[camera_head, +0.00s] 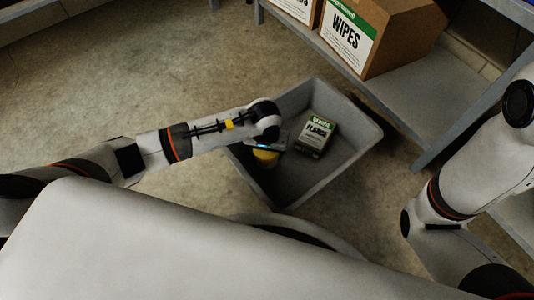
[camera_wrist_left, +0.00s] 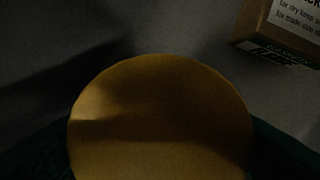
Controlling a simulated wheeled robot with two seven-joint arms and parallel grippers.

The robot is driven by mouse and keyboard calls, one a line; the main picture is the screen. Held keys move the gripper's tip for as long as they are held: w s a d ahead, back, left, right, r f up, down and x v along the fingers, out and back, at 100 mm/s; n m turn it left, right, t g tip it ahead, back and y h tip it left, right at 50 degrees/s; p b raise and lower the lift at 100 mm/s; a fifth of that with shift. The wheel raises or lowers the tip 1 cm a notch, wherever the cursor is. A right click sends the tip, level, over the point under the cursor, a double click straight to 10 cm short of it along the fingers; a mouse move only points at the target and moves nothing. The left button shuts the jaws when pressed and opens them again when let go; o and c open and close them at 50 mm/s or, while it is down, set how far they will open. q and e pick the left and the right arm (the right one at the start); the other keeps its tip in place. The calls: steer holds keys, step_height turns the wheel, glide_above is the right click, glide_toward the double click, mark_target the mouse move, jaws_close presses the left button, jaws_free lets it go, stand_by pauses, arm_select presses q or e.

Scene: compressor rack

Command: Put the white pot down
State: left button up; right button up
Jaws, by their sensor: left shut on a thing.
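My left gripper (camera_head: 266,147) reaches down into a grey bin (camera_head: 352,160) on the floor. It is shut on a round pot, of which a yellow top (camera_head: 266,158) shows in the head view. In the left wrist view the yellow disc (camera_wrist_left: 160,120) fills the lower middle, between dark finger edges at both sides. The pot's sides are hidden, so I cannot see white on it. I cannot tell whether it touches the bin floor. My right gripper is not in view; only its arm shows at the right.
A small box with a green and white label (camera_head: 317,134) sits in the bin, right of the pot; its corner shows in the left wrist view (camera_wrist_left: 285,30). A cardboard WIPES box (camera_head: 385,38) stands on a grey shelf (camera_head: 425,100) beyond the bin. Floor left of the bin is clear.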

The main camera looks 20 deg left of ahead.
arm_select(q)
steer(key=shift+f, duration=0.15)
steer(key=shift+f, duration=0.1)
steer(key=o, duration=0.7)
steer(key=shift+f, duration=0.15)
steer(key=shift+c, duration=0.2)
steer(key=o, duration=0.5)
steer(key=shift+c, duration=0.2)
